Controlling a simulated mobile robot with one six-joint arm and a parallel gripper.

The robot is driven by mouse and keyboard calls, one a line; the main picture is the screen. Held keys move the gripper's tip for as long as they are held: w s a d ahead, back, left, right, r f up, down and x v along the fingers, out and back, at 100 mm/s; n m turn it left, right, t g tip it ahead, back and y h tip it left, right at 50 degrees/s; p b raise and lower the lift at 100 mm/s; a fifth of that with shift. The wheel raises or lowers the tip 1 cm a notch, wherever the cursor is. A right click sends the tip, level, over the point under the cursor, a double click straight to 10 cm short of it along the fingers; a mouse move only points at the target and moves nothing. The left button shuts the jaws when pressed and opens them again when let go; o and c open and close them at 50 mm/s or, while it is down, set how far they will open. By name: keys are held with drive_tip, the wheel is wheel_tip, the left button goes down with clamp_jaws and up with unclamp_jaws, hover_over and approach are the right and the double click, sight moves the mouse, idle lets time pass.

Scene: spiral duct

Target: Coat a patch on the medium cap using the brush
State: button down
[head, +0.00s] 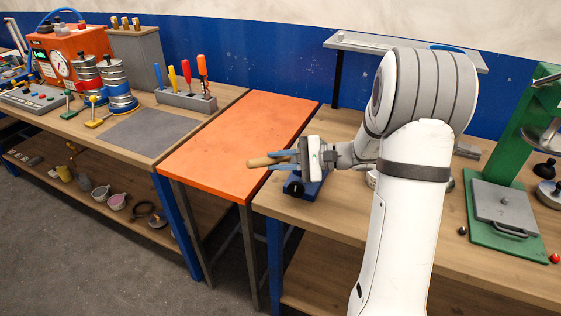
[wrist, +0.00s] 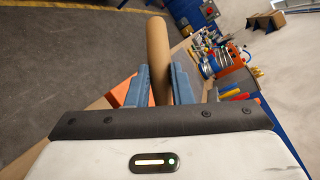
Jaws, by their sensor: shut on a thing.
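My gripper (head: 283,161) is shut on a tan wooden handle, which I take to be the brush (head: 262,162). The handle points left, over the right edge of the orange table top. In the wrist view the handle (wrist: 157,45) stands out beyond the blue fingers (wrist: 160,85). No bristles show in either view. A blue block with a dark round part (head: 296,188) sits on the bench just below my gripper. I cannot tell which thing is the medium cap; my arm hides part of the right bench.
The orange table top (head: 235,140) is bare. The left bench holds a grey mat (head: 150,130), a rack of screwdrivers (head: 187,100), stacked spools (head: 117,85) and an orange machine (head: 70,55). A green press (head: 500,200) stands at right. A raised grey shelf (head: 350,42) is behind my arm.

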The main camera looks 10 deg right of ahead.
drive_tip(key=shift+w+d, duration=0.35)
drive_tip(key=shift+w, duration=0.15)
wheel_tip(320, 180, down, 4)
drive_tip(key=b, duration=0.4)
drive_tip(key=shift+s+a+r+p, duration=0.15)
drive_tip(key=shift+r+p, duration=0.45)
drive_tip(key=shift+r, duration=0.45)
drive_tip(key=shift+s+r+p, duration=0.1)
drive_tip(key=shift+r+p, duration=0.45)
drive_tip(key=shift+r, duration=0.45)
drive_tip(key=shift+s+d+f+b, duration=0.1)
drive_tip(key=shift+d+b, duration=0.15)
drive_tip(key=shift+b, duration=0.05)
wheel_tip(320, 180, down, 4)
drive_tip(key=b, duration=0.3)
drive_tip(key=shift+s+a+r+p, duration=0.15)
drive_tip(key=shift+r+p, duration=0.85)
drive_tip(key=shift+r, duration=1.1)
